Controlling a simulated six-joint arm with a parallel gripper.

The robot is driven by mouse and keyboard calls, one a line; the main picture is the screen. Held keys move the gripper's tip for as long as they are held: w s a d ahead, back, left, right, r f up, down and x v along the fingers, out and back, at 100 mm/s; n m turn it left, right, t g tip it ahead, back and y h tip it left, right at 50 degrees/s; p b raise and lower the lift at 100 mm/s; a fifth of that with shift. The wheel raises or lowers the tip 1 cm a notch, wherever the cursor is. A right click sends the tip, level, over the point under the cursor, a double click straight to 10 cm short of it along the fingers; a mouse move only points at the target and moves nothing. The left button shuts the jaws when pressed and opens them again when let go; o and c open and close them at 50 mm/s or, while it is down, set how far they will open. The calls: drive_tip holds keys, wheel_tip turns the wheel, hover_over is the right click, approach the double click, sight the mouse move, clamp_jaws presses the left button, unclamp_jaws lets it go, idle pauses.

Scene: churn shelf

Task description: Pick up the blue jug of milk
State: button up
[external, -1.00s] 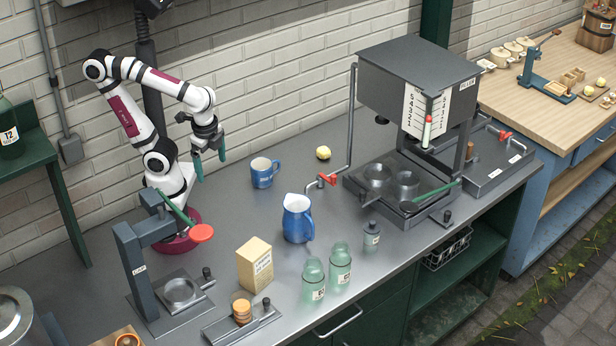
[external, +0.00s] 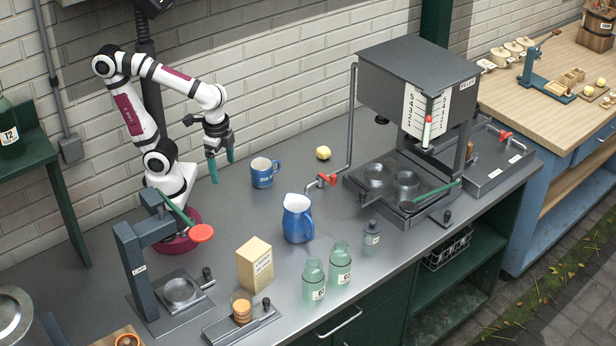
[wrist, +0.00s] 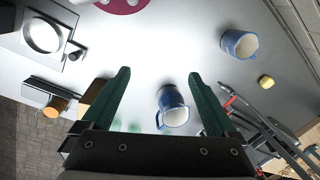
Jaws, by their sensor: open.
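The blue jug (external: 297,220) stands upright on the grey counter near its middle, with its handle on the right. White shows inside its mouth. It also shows in the wrist view (wrist: 172,104), between the two green fingers and nearer the right one. My gripper (external: 221,166) is open and empty, above the counter to the left of and behind the jug, pointing down. In the wrist view the fingers (wrist: 158,92) are spread wide apart. A smaller blue mug (external: 264,173) stands behind the jug; the wrist view shows it at upper right (wrist: 239,43).
A carton (external: 255,265) and two glass jars (external: 340,263) stand in front of the jug. A small grey bottle (external: 371,238) is at its right. The filler machine (external: 415,90) with a red-handled tap (external: 328,180) is further right. A capping press (external: 140,265) stands at left.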

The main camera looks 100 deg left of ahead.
drive_tip(key=w+d+n+t+h, duration=0.1)
drive_tip(key=w+d+n, duration=0.1)
drive_tip(key=w+n, duration=0.8)
drive_tip(key=n, duration=0.1)
approach(309, 237)
drive_tip(key=shift+n+t+h, duration=0.3)
drive_tip(key=shift+t+h, duration=0.1)
drive_tip(key=shift+t, duration=0.1)
drive_tip(key=f, duration=0.4)
drive_tip(key=w+f, duration=0.1)
drive_tip(key=f, duration=0.1)
drive_tip(key=shift+a+f, duration=0.15)
drive_tip(key=shift+a, duration=0.05)
clamp_jaws()
